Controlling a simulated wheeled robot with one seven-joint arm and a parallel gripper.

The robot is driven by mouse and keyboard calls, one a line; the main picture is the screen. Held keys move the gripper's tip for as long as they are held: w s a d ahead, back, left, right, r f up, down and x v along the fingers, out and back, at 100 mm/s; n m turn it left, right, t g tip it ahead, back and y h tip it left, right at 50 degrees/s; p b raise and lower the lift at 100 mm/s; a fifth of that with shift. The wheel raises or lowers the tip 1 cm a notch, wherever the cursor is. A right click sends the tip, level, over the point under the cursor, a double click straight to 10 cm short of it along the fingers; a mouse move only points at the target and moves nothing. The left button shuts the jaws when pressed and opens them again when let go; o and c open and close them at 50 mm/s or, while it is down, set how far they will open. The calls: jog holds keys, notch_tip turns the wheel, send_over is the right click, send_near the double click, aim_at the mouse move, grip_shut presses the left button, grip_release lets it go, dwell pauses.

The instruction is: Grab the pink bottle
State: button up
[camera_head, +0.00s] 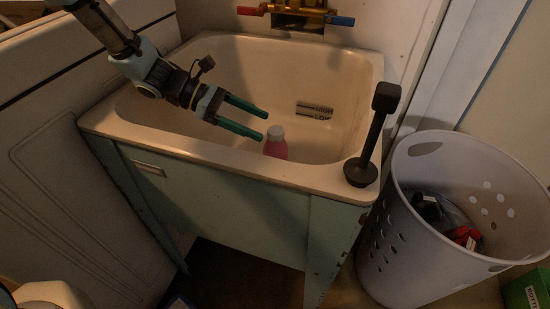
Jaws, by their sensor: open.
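The pink bottle (275,149) has a pale whitish cap and stands inside the utility sink (208,146), near the front wall. Its lower part is hidden behind the sink's front rim. My gripper (264,125) reaches in from the upper left, over the basin. Its two teal fingers are apart and point to the right. The nearer fingertip shows just above and to the left of the bottle's cap. Nothing is between the fingers. I cannot tell the exact gap in depth between the fingers and the bottle.
A black plunger-like tool (373,137) stands on the sink's front right corner. A brass faucet (298,12) with red and blue handles is at the back wall. A white laundry basket (408,205) with dark and red items stands at right. The basin's right side is mostly free.

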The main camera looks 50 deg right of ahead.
aim_at(270, 130)
jog(key=shift+x, duration=2)
jog(key=shift+s+a+r, duration=0.1)
jog(key=shift+r, duration=0.05)
grip_shut()
